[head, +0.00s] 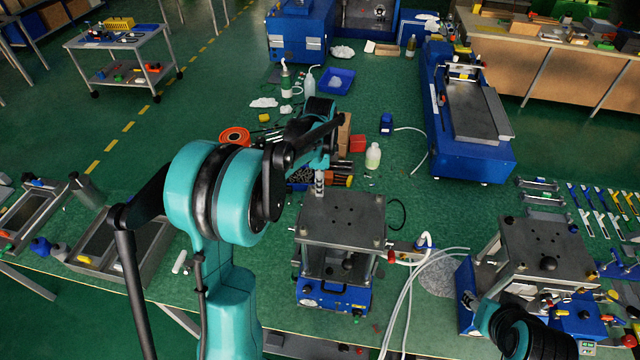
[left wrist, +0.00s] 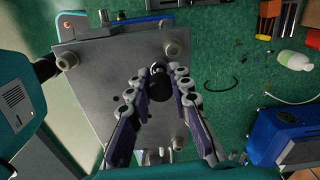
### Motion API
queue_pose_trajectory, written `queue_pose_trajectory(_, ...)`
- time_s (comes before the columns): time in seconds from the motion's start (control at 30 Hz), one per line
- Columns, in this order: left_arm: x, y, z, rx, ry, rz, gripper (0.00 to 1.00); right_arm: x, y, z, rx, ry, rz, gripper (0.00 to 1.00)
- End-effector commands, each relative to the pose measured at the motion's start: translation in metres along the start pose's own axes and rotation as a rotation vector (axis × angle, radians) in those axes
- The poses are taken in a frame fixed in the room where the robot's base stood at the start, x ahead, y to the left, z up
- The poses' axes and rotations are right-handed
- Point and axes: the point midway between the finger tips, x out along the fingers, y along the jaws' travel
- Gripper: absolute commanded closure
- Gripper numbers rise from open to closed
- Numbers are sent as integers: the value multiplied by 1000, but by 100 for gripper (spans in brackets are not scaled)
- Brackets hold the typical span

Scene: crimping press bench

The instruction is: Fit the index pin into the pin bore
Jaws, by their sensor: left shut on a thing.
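The index pin shows as a dark round knob (left wrist: 159,88) in the left wrist view. My left gripper (left wrist: 158,80) is shut on it, with one finger on each side. The gripper and pin are over the grey top plate (left wrist: 100,60) of the press. In the head view my left gripper (head: 320,184) is at the back-left edge of this plate (head: 343,228). The plate has several small dark holes; I cannot tell which is the pin bore. The pin's lower end is hidden. My right gripper does not show, only part of that arm at bottom right.
A second press (head: 545,243) with a black knob stands to the right. White hoses (head: 405,290) run between the presses. A blue machine (head: 462,140) stands at back right.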

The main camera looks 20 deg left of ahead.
Motion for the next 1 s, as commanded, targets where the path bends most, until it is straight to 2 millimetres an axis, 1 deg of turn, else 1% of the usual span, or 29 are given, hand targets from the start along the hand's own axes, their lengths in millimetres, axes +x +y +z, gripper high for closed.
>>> queue_pose_trajectory(0.27, 8, 0, 0, 0, 0, 0, 100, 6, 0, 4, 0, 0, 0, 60)
queue_pose_trajectory(0.3, 7, 0, 0, 0, 0, 0, 73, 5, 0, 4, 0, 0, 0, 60)
queue_pose_trajectory(0.37, 7, 0, 0, 0, 0, 0, 57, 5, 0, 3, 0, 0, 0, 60)
queue_pose_trajectory(0.67, 6, 0, 0, 0, 0, 0, 56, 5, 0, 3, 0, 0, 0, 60)
queue_pose_trajectory(0.77, 0, 0, 0, 0, 0, 0, 56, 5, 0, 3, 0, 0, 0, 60)
queue_pose_trajectory(0.87, -14, 0, 0, 0, 0, 0, 56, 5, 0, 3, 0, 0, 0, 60)
queue_pose_trajectory(1.0, -45, 0, 0, 0, 0, 0, 56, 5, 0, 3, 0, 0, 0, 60)
